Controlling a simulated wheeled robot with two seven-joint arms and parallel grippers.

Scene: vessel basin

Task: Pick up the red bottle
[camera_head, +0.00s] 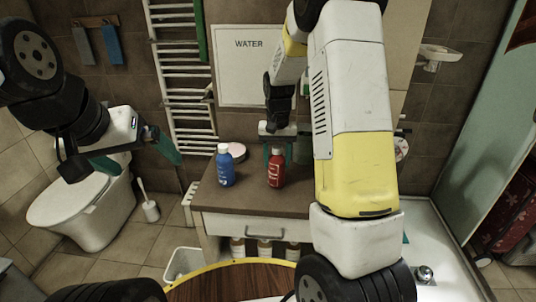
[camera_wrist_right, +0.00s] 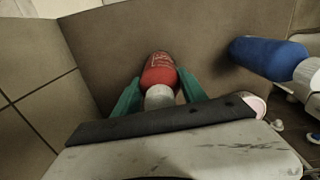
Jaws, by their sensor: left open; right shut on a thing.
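The red bottle (camera_head: 276,170) has a white cap and stands upright on the brown counter (camera_head: 245,200), right of the blue bottle (camera_head: 225,167). My right gripper (camera_head: 277,152) comes down over it from above. In the right wrist view the red bottle (camera_wrist_right: 158,75) sits between the green fingers of my right gripper (camera_wrist_right: 155,92), which are shut on it. The bottle appears to rest on the counter. My left gripper (camera_head: 135,162) is open and empty, out to the left above the toilet.
In the right wrist view the blue bottle (camera_wrist_right: 268,58) lies to the right, apart from the fingers. A pink round container (camera_head: 237,151) stands behind it on the counter. A white toilet (camera_head: 85,207) is at left. A framed WATER sign (camera_head: 253,68) hangs behind.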

